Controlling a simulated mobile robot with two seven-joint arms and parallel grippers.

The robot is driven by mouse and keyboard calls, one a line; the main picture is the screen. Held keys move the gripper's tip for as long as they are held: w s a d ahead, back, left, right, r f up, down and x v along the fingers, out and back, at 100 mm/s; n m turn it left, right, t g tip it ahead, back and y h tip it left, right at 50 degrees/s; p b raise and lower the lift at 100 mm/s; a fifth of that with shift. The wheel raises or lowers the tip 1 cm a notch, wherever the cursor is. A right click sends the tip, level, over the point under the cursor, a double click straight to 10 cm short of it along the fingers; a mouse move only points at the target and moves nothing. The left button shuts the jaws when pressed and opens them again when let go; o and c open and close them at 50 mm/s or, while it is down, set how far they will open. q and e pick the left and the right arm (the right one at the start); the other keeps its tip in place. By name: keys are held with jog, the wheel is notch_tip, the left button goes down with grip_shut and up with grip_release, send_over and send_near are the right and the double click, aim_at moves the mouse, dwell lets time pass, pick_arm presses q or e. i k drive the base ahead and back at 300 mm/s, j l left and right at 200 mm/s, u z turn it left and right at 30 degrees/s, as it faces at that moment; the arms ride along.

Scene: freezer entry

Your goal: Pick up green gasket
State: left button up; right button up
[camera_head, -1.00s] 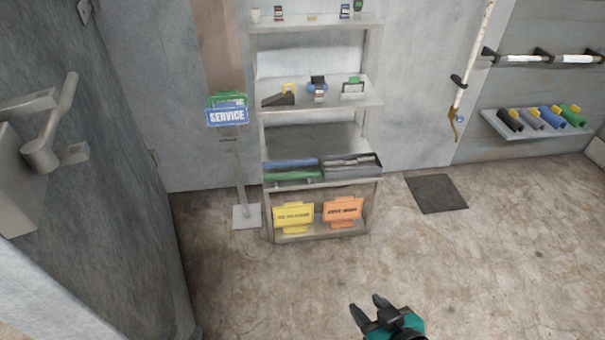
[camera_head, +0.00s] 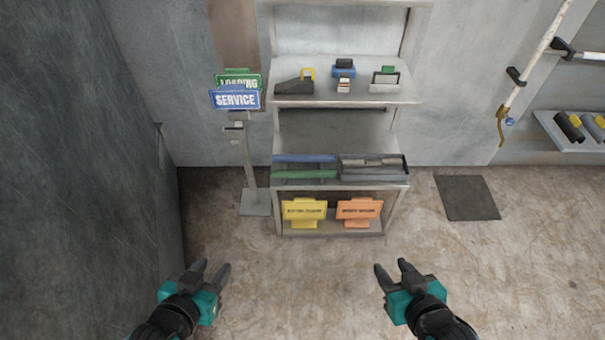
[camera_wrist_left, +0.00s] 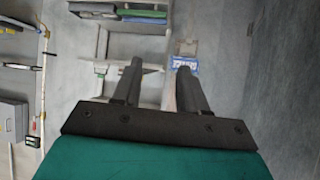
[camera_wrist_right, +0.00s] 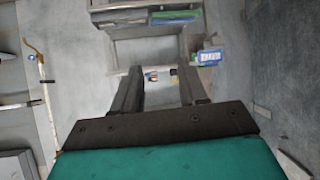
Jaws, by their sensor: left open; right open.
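The green gasket (camera_head: 305,175) looks like a long green strip in the left part of the shelf rack's lower tray, in front of a blue strip (camera_head: 305,158). The green strip also shows in the right wrist view (camera_wrist_right: 174,21). My left gripper (camera_head: 208,268) is open and empty, in front of the rack and to its left. My right gripper (camera_head: 392,270) is open and empty, in front of the rack and toward its right side. Both are well apart from the strips. The left wrist view shows the open left fingers (camera_wrist_left: 158,75).
The metal rack (camera_head: 345,98) holds small tools on its middle shelf. Yellow (camera_head: 304,212) and orange (camera_head: 359,211) signs stand at its bottom. A sign post (camera_head: 247,165) stands at its left. A dark mat (camera_head: 467,198) lies at right. Floor before the rack is clear.

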aim_at(275, 173)
jog(key=i+l+u, duration=0.2)
jog(key=i, duration=0.25)
jog(key=i+u, duration=0.15)
jog(key=i, duration=0.3)
jog(key=i+l+u, duration=0.2)
jog(key=i, duration=0.25)
